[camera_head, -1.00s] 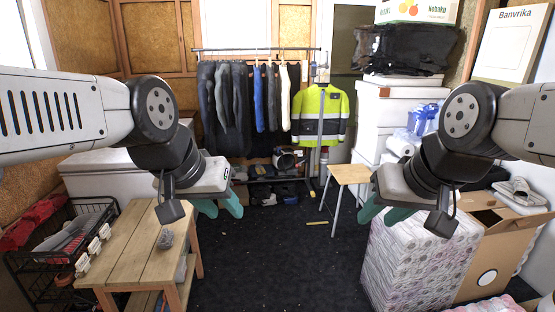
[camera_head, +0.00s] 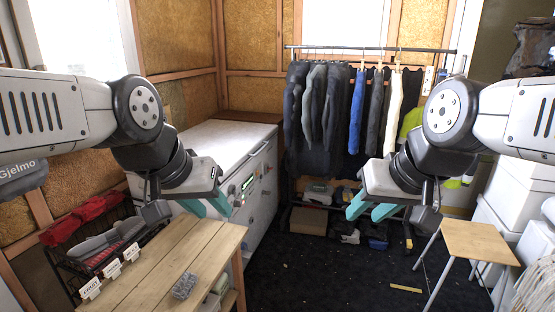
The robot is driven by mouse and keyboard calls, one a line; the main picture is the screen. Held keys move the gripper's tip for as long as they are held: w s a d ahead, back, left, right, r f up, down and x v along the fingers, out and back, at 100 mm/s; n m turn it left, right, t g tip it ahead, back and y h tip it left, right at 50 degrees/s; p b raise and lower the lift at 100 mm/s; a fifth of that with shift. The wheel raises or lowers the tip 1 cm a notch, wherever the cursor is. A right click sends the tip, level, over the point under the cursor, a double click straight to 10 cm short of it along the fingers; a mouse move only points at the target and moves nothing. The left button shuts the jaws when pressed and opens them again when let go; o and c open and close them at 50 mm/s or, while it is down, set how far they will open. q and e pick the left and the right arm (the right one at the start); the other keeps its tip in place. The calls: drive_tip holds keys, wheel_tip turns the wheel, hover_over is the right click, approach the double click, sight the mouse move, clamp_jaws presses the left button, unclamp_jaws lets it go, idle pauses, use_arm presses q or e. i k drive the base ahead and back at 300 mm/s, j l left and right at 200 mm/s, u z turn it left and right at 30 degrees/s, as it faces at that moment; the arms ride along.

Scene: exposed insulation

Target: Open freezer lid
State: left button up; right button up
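The white chest freezer (camera_head: 262,190) stands left of centre beyond the wooden bench, against the back-left corner. Its white lid (camera_head: 225,138) lies flat and closed on top. A control panel with a small lit display shows on its front. My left gripper (camera_head: 207,208) is in front of the freezer's near end, above the bench; its teal fingers are apart and empty. My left gripper hides part of the freezer's near end. My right gripper (camera_head: 371,210) is to the right of the freezer, over the dark floor, with its teal fingers apart and empty.
A wooden bench (camera_head: 165,258) with a small grey object (camera_head: 184,286) stands at the near left, beside a black wire basket (camera_head: 75,262). A clothes rack (camera_head: 370,48) with shoes below is behind. A stool (camera_head: 480,241) stands right. Dark floor (camera_head: 325,275) is open in the middle.

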sight(230, 143)
drive_tip(key=i+l+u, duration=0.5)
drive_tip(key=i+l, duration=0.15)
drive_tip(key=l+u, duration=0.15)
drive_tip(key=u, duration=0.25)
drive_tip(key=i+l+u, duration=0.25)
drive_tip(key=l+u, duration=0.2)
drive_tip(key=l, duration=0.15)
drive_tip(key=i+l+u, duration=0.25)
drive_tip(key=i+l, duration=0.15)
drive_tip(key=l, duration=0.45)
drive_tip(key=i+l+u, duration=0.1)
drive_tip(key=l, duration=0.45)
drive_tip(key=i+l, duration=0.15)
drive_tip(key=l, duration=0.45)
drive_tip(key=i+l+u, duration=0.1)
drive_tip(key=l, duration=0.5)
drive_tip(key=i+l, duration=0.1)
drive_tip(key=l, duration=0.5)
drive_tip(key=u, duration=0.05)
